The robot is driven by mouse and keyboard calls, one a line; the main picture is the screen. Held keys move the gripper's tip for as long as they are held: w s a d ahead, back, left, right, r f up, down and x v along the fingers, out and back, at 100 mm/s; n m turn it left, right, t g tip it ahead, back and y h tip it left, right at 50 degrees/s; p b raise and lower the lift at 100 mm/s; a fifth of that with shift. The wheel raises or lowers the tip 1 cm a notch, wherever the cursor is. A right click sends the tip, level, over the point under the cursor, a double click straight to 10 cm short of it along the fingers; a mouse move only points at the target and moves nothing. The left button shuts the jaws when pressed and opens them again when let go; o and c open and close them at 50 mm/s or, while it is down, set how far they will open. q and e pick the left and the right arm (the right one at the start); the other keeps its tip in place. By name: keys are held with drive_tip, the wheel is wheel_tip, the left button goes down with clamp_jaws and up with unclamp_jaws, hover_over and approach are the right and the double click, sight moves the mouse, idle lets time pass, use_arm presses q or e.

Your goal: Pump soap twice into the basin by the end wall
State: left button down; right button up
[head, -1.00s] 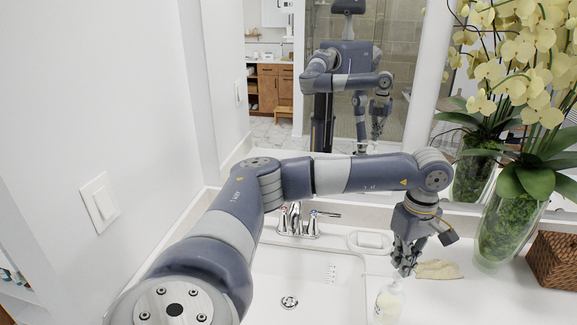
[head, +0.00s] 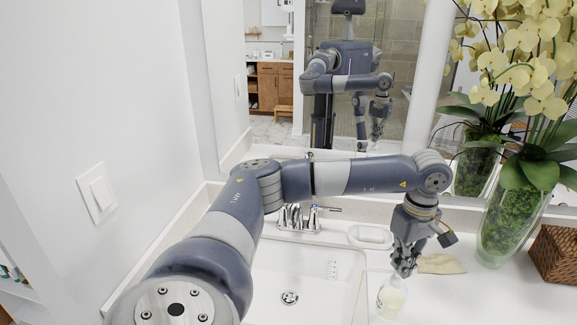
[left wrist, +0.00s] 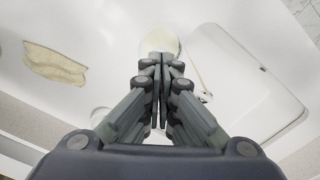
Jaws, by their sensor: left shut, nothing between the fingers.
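The soap bottle (head: 390,301) stands on the counter just right of the basin. It is pale, and its top is mostly hidden by my left gripper (head: 404,272). That gripper points down with its fingers together and empty, at the bottle's pump top. Whether it touches the pump I cannot tell. In the left wrist view the bottle (left wrist: 160,40) shows beyond the closed fingertips (left wrist: 160,62). The white basin (head: 325,275) by the end wall has a drain (head: 289,298) and a chrome faucet (head: 298,218). My right gripper is not directly in view.
A white soap dish (head: 370,236) and a folded beige cloth (head: 440,264) lie behind the bottle. A glass vase of yellow orchids (head: 505,225) and a wicker basket (head: 555,254) stand to the right. A mirror (head: 340,120) backs the counter; the end wall (head: 90,110) is left.

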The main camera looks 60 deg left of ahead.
use_arm(q)
drive_tip(key=shift+s+f, duration=0.15)
drive_tip(key=shift+f, duration=0.05)
drive_tip(key=shift+r+p, duration=0.9)
drive_tip(key=shift+r, duration=0.75)
drive_tip(key=shift+r, duration=0.1)
wheel_tip(320, 180, up, 6)
drive_tip(key=p, duration=0.3)
